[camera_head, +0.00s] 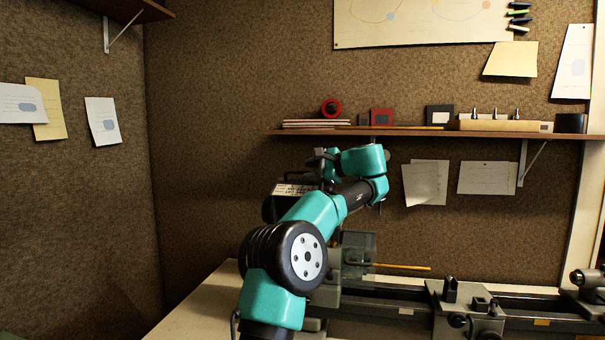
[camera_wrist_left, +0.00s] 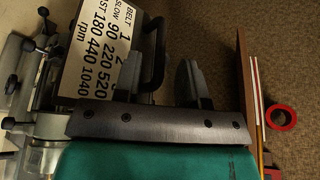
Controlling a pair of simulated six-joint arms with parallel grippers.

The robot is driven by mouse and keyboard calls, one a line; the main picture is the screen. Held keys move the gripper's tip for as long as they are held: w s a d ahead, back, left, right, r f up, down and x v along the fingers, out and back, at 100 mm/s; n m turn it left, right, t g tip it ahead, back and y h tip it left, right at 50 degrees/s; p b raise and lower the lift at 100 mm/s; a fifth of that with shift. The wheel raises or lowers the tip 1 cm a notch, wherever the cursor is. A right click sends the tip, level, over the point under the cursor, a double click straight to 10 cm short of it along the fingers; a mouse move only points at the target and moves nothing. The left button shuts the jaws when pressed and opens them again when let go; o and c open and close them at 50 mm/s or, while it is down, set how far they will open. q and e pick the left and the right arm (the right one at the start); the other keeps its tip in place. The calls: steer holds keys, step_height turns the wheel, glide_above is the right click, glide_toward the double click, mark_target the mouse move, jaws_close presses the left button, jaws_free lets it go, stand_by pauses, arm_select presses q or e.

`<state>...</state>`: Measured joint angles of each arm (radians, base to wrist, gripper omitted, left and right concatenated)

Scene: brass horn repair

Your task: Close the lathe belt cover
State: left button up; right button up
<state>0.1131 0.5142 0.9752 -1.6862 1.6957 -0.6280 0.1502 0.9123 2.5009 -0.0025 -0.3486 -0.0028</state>
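The lathe belt cover (camera_head: 272,208) is a dark box with a white speed label, behind my left arm in the head view. In the left wrist view its label (camera_wrist_left: 100,42) reads belt speeds, and a black loop handle (camera_wrist_left: 158,50) stands beside the label. My left gripper (camera_head: 318,160) is at the cover's upper part in the head view. In the wrist view its two fingers (camera_wrist_left: 167,77) are spread apart, with the left finger close to the handle. I cannot tell if it touches. My arm hides much of the cover and its hinge. My right gripper is not in view.
The lathe bed (camera_head: 400,310) runs right along the bench (camera_head: 190,312), with a clear guard (camera_head: 358,246) near the headstock. A wall shelf (camera_head: 450,133) holds small items, including a red ring (camera_head: 331,108), behind and right of the gripper. The bench's left corner is clear.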

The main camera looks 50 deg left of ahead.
mark_target(302, 172)
arm_select(q)
steer(key=shift+x, duration=1.65)
jaws_close()
